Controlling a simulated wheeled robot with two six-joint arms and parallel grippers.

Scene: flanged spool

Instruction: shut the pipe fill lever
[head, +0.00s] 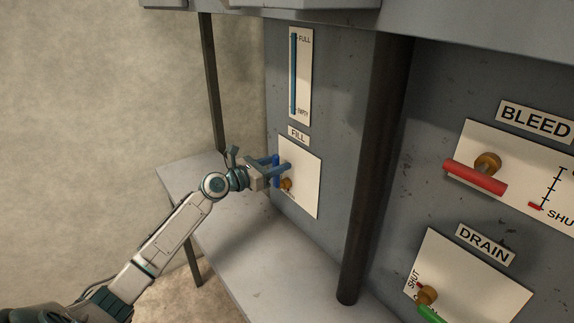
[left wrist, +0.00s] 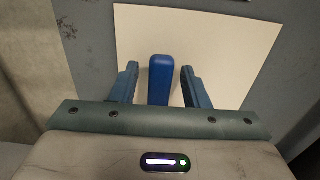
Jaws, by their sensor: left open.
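The fill lever (left wrist: 160,80) has a blue handle. In the left wrist view it stands between the two fingers of my left gripper (left wrist: 160,85), with a gap on each side. In the head view the left gripper (head: 281,165) is at the white plate (head: 308,190) under the FILL label (head: 299,135), and its fingers partly cover the lever. The lever's brass pivot (head: 286,184) shows just below the fingers. The left gripper is open. My right gripper is not in view.
A level gauge (head: 300,75) marked FULL and EMPTY is above the FILL label. A dark post (head: 377,170) stands to the right. Beyond it are a red BLEED lever (head: 474,178) and a green DRAIN lever (head: 432,314). A grey ledge (head: 260,260) runs below the panel.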

